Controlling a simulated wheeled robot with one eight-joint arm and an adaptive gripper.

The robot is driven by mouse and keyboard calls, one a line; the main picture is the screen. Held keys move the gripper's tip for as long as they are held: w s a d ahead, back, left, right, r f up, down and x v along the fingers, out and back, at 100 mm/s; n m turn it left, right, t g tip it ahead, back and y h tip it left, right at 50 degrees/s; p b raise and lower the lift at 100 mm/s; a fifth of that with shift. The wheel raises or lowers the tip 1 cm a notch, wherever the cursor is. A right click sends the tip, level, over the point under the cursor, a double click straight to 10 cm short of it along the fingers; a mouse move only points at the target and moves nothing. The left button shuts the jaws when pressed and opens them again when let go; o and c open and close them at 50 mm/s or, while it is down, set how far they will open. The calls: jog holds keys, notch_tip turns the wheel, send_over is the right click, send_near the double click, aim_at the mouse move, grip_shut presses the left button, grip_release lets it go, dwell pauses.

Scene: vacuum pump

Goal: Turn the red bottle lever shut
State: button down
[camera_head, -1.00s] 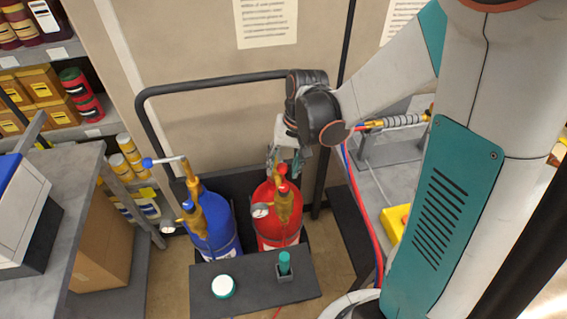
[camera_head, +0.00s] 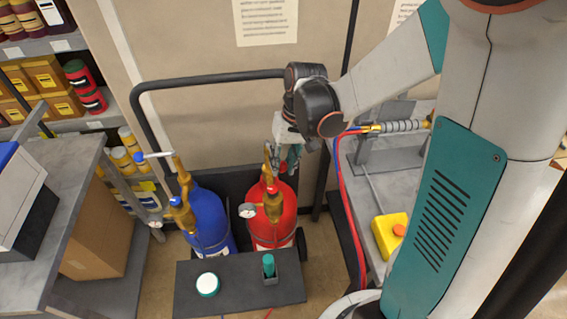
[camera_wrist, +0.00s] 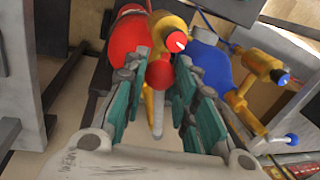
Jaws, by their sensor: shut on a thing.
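The red bottle (camera_head: 286,224) stands upright in a dark cart, with a brass valve and gauge on top. My gripper (camera_head: 281,160) reaches down behind and above its valve; the lever is mostly hidden there. In the wrist view the red bottle (camera_wrist: 127,38) is at the top. A red ball knob (camera_wrist: 160,74) lies between the teal-padded fingers of my gripper (camera_wrist: 158,84), which are shut on the lever. A thin grey rod (camera_wrist: 157,118) shows below the knob.
The blue bottle (camera_head: 208,219) stands close at the left with its own valve and lever. The cart's black handle (camera_head: 205,84) rises behind. A dark shelf (camera_head: 225,292) in front holds a white round jar and a green-topped item. A bench with a yellow container (camera_head: 388,238) is at right.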

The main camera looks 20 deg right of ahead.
jog(key=w+d+n+g+h+b, duration=0.1)
jog(key=w+d+n+g+b, duration=0.1)
jog(key=w+d+n, duration=0.6)
jog(key=shift+d+n, duration=0.35)
jog(key=shift+n, duration=2.95)
jog(key=shift+w, duration=0.15)
jog(key=c, duration=1.3)
grip_release()
jog(key=r, duration=0.4)
jog(key=w+r, duration=0.1)
jog(key=r, duration=0.3)
jog(key=w+d+r, duration=0.1)
jog(key=r, duration=0.2)
jog(key=shift+w+r, duration=0.1)
jog(key=shift+r, duration=0.3)
